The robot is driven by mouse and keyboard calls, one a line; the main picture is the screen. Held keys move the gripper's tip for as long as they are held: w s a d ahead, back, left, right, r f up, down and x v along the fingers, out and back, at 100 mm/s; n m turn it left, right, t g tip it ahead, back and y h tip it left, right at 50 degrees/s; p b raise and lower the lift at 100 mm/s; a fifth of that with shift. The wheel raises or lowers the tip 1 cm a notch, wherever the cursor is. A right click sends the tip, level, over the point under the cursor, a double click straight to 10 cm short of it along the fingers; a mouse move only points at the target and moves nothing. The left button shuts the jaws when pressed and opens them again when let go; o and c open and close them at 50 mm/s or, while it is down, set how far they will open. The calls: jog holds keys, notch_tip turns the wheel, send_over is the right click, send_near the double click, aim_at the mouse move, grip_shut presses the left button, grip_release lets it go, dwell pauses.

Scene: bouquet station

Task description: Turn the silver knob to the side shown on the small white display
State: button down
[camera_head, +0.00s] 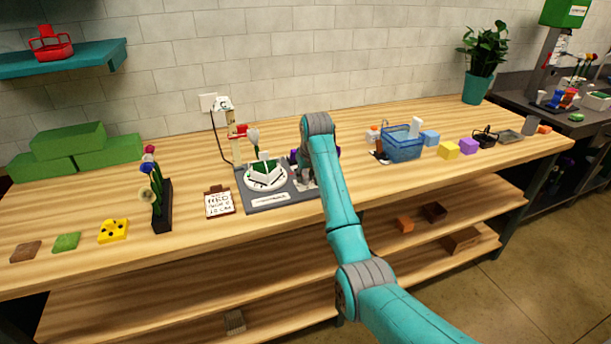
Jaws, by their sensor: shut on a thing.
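My gripper (305,181) points down at the right end of a dark grey station base (247,186), in the middle of the table. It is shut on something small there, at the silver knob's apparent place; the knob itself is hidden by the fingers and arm. The base carries a round white turntable-like part (265,182) with white dividers and green pieces. A small white panel (270,200) is on the base's front edge; its marking is too small to read. A small white head (222,104) with a dark mark stands behind the base.
A clipboard (219,202) and a dark flower holder (162,212) are left of the base. Yellow (113,231), green and brown pieces lie further left. A blue basket (402,147) and several coloured blocks stand to the right. My arm crosses the table's front edge.

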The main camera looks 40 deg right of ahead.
jog(key=n+y, duration=0.1)
jog(key=n, duration=0.1)
jog(key=n+y, duration=0.1)
jog(key=n, duration=0.2)
jog(key=shift+d, duration=0.15)
jog(key=shift+n+y, duration=0.7)
jog(key=shift+n, duration=1.3)
jog(key=c, duration=0.8)
grip_release()
